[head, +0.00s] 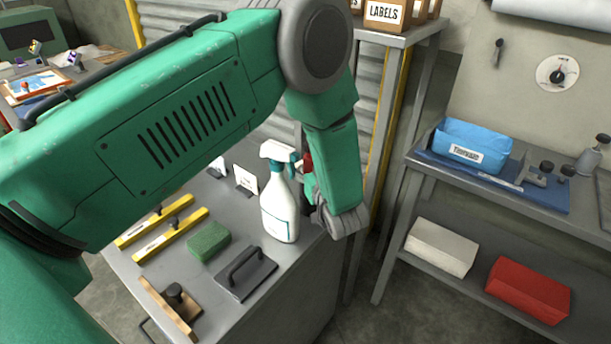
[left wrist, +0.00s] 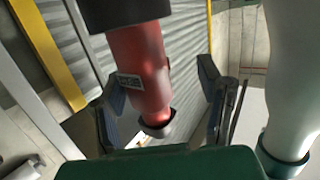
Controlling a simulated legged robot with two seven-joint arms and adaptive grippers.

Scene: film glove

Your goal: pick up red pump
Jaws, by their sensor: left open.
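The red pump (left wrist: 140,75) is a red cylinder with dark ends and a small label. In the left wrist view it stands between the two dark fingers of my left gripper (left wrist: 165,92), nearer the left finger. The gripper is open, with a gap visible on the right finger's side; contact on the left side is unclear. In the head view only a red sliver of the pump (head: 307,160) shows behind my green arm, beside the white spray bottle. My left gripper (head: 322,212) is mostly hidden there at the cabinet's right edge. My right gripper is not in view.
The spray bottle (head: 279,200) stands close left of the gripper; it also shows in the left wrist view (left wrist: 292,90). A green sponge (head: 208,241), a black-handled float (head: 245,272) and yellow levels (head: 168,235) lie on the cabinet top. A shelf (head: 400,158) stands right, across a floor gap.

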